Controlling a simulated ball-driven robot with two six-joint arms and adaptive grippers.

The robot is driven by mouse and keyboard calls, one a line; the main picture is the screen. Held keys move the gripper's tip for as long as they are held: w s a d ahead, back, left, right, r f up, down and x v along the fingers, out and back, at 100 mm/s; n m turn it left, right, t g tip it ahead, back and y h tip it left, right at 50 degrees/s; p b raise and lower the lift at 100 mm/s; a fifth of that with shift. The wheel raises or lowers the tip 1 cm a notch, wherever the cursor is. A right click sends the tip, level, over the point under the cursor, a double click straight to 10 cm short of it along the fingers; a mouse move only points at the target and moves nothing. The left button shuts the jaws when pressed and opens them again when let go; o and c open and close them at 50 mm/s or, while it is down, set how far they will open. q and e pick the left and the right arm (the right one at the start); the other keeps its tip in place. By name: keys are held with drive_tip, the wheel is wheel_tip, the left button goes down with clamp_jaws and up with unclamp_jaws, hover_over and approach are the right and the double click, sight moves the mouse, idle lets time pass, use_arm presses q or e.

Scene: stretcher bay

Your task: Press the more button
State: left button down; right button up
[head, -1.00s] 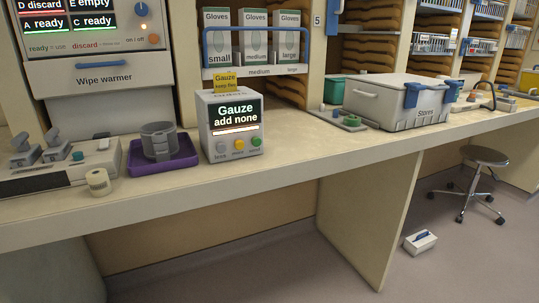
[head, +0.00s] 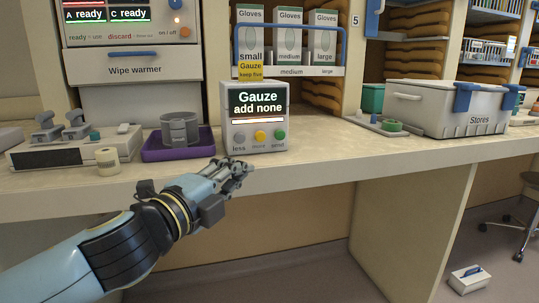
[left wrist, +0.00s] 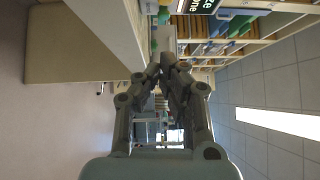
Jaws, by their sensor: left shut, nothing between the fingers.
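The Gauze dispenser (head: 254,105) stands on the counter, its lit screen reading "Gauze add none". Under the screen are a grey less button (head: 239,138), a yellow more button (head: 260,136) and a green send button (head: 280,136). My left gripper (head: 246,166) is shut and empty, in front of the counter edge, below and a little left of the more button and apart from it. My right gripper is out of view.
A purple tray (head: 178,154) with a grey container stands left of the dispenser, beside a tape roll (head: 107,162). A glove rack (head: 290,71) is behind. A Stores box (head: 440,112) stands to the right. The counter between dispenser and box is mostly clear.

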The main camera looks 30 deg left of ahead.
sight(263, 164)
use_arm(q)
drive_tip(key=shift+w, duration=0.1)
drive_tip(key=w+a+p, duration=0.1)
drive_tip(key=w, duration=0.3)
drive_tip(key=w+a+p, duration=0.1)
drive_tip(key=w, duration=0.3)
drive_tip(key=w+a+p, duration=0.1)
drive_tip(key=w, duration=0.3)
drive_tip(key=shift+r, duration=0.3)
drive_tip(key=shift+w+a, duration=0.25)
drive_tip(key=shift+a, duration=0.1)
drive_tip(key=shift+w+a+r, duration=0.1)
drive_tip(key=shift+w+a, duration=0.5)
drive_tip(key=shift+a, duration=0.1)
